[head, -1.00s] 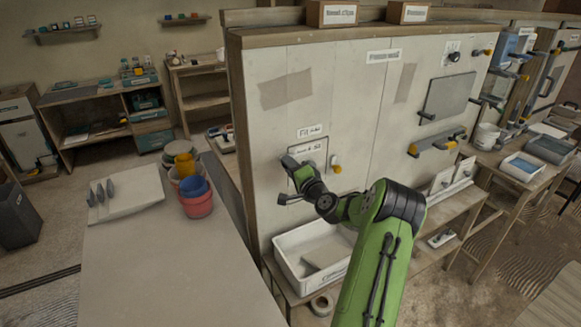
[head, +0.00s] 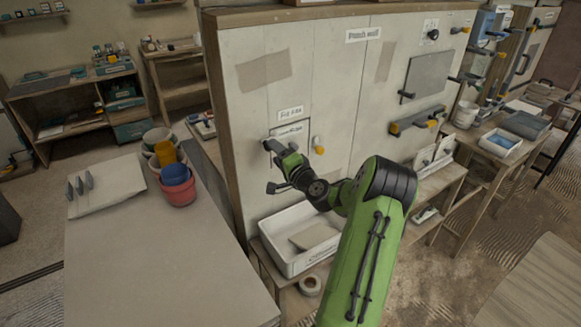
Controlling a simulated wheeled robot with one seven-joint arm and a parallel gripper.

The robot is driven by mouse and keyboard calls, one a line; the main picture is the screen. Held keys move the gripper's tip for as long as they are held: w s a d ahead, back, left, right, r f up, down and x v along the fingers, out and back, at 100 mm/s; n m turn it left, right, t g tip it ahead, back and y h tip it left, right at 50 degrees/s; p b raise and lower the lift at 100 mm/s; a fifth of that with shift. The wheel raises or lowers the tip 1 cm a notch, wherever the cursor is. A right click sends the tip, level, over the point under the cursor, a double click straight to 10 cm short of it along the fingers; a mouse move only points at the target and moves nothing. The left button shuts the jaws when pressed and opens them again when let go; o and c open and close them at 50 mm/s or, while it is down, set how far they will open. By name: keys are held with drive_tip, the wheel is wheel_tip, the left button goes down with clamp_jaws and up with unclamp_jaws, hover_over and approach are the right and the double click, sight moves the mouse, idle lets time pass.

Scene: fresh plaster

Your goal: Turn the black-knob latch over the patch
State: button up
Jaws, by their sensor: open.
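A round black knob (head: 433,34) sits on a small white plate high on the right part of the pale wall panel. Two tan patches show on the panel, one at upper left (head: 264,70) and one nearer the middle (head: 385,61). A small labelled hatch (head: 293,130) is lower left, with a yellow knob (head: 319,146) at its right edge. My gripper (head: 281,146) is open in front of the hatch's lower left part, left of the yellow knob and well away from the black knob. It hides part of the hatch, so any latch behind it is hidden; contact cannot be told.
A white bin (head: 268,252) stands on a low shelf below my arm. A table (head: 150,265) at left holds stacked buckets (head: 178,185) and a board with trowels. A grey plate (head: 428,77) and a bar with yellow ends (head: 417,120) project from the panel at right.

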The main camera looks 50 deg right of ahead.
drive_tip(key=b+v, duration=0.2)
drive_tip(key=v, duration=1.1)
drive_tip(key=shift+w, duration=0.1)
